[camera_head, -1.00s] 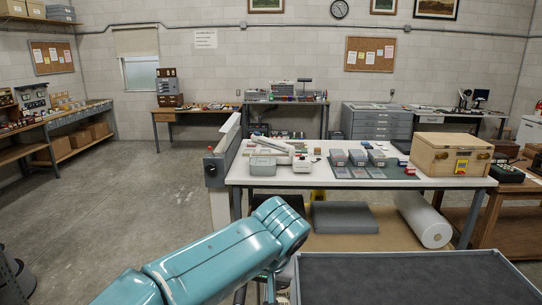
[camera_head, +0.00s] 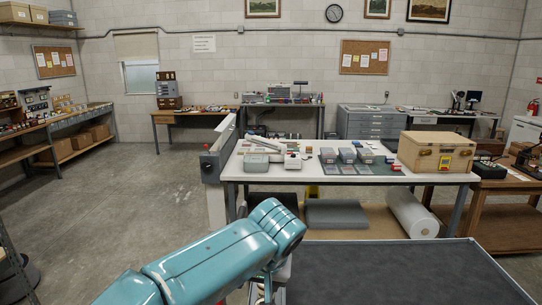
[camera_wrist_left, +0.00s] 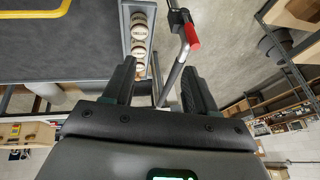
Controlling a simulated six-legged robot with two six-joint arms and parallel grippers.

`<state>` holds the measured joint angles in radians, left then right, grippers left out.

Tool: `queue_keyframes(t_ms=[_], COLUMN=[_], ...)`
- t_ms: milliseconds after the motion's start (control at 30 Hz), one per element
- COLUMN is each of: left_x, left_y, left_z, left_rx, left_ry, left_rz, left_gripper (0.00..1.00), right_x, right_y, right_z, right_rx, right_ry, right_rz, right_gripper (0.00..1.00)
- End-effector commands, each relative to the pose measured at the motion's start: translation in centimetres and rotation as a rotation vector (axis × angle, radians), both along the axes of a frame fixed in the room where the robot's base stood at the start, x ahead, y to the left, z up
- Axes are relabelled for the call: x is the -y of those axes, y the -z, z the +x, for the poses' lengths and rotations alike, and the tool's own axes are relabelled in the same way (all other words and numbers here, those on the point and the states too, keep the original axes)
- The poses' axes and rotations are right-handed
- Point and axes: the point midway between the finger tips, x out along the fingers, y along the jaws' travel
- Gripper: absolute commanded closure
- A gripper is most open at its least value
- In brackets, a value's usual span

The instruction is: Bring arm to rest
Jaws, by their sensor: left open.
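My left arm (camera_head: 215,262), teal, comes in from the lower left of the head view and bends down at its front joint. Its gripper is mostly hidden below that joint. In the left wrist view, the two dark fingers of my left gripper (camera_wrist_left: 158,88) stand apart with nothing between them. A red-tipped lever (camera_wrist_left: 191,36) shows beyond the fingers; I cannot tell its distance. My right arm and gripper are not in view.
A dark flat surface with a pale rim (camera_head: 400,268) lies right of my arm. Beyond it stands a white-topped table (camera_head: 300,173) with small grey boxes (camera_head: 347,155) and a wooden case (camera_head: 436,152). Concrete floor (camera_head: 130,195) is open on the left.

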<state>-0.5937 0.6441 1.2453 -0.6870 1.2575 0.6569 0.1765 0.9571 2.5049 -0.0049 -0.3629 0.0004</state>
Motion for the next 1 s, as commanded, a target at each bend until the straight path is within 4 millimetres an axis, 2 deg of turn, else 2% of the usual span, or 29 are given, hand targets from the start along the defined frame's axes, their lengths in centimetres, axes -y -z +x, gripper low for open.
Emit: queue_keyframes(t_ms=[33, 333, 467, 567, 667, 700, 800, 900, 1000], left_x=[-0.3, -0.7, -1.2, -1.9, -3.1, -3.7, -5.4, -7.0, -8.3], left_y=[2.2, 11.9, 17.3, 22.5, 29.1, 31.8, 37.5, 41.0, 42.7], left_z=[0.2, 0.1, -1.1, -2.9, -6.4, -8.4, -13.8, -19.1, -23.2], left_rx=[-0.03, -0.148, -0.211, -0.269, -0.335, -0.359, -0.391, -0.396, -0.391], left_ry=[0.014, 0.106, 0.139, 0.153, 0.142, 0.124, 0.048, -0.05, -0.13], left_rz=[-0.004, -0.083, -0.143, -0.212, -0.316, -0.366, -0.48, -0.547, -0.569], left_gripper=[0.43, 0.43, 0.43, 0.43, 0.43, 0.43, 0.43, 0.43, 0.43], right_x=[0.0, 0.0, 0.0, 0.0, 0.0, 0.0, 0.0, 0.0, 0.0], right_y=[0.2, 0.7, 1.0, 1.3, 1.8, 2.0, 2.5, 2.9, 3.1], right_z=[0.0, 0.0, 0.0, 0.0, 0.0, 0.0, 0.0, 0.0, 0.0], right_rx=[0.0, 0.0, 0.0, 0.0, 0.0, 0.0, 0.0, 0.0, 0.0], right_ry=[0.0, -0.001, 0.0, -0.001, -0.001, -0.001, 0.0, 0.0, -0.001], right_rz=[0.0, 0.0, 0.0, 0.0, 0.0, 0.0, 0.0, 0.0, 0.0], right_gripper=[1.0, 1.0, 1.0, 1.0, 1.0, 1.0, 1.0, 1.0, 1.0])
